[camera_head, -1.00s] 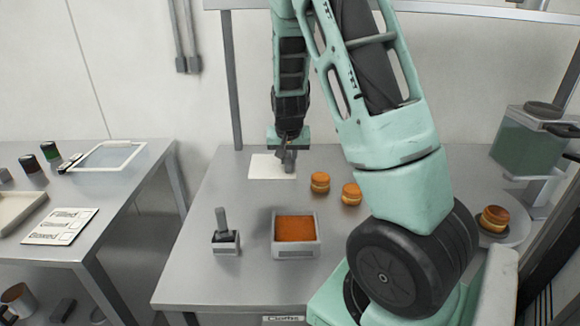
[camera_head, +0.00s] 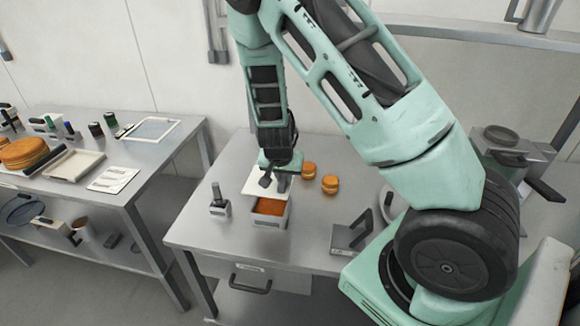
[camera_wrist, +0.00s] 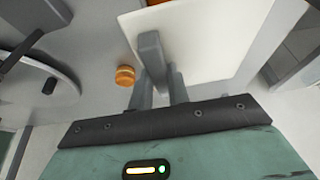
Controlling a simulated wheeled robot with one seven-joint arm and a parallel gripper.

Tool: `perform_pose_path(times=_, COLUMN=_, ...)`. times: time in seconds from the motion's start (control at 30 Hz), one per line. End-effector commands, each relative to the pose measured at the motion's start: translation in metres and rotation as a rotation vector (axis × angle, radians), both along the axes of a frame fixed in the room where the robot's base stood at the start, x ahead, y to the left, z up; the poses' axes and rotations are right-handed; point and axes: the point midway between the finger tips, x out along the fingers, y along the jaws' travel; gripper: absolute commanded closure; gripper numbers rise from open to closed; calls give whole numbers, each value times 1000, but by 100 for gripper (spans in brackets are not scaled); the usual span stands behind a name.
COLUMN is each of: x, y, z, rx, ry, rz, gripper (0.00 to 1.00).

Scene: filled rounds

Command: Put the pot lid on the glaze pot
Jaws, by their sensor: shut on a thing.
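The pot lid (camera_head: 254,187) is a flat white square plate with a grey upright handle. My gripper (camera_head: 277,180) is shut on the handle and holds the lid. In the wrist view the lid (camera_wrist: 215,35) fills the upper right, its handle between the fingers of my gripper (camera_wrist: 160,85). The glaze pot (camera_head: 269,224) is an open grey-white square box with orange filling, on the middle table. The lid appears above and behind the pot, overlapping its back edge in the picture; the exact gap cannot be told. The orange filling still shows at the front.
A small block with an upright handle (camera_head: 219,207) stands left of the pot. Two orange rounds (camera_head: 309,171) (camera_head: 330,184) sit to the right. A grey handled tool (camera_head: 350,236) is at the front right. A side table (camera_head: 135,190) at left holds trays and jars.

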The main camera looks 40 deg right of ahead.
Motion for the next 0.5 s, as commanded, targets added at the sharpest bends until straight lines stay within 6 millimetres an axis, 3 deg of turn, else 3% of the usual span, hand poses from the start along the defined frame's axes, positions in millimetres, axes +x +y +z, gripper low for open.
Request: perform_pose_path(times=0.5, x=0, y=0, z=-34, rx=0, ry=0, rz=1, gripper=100)
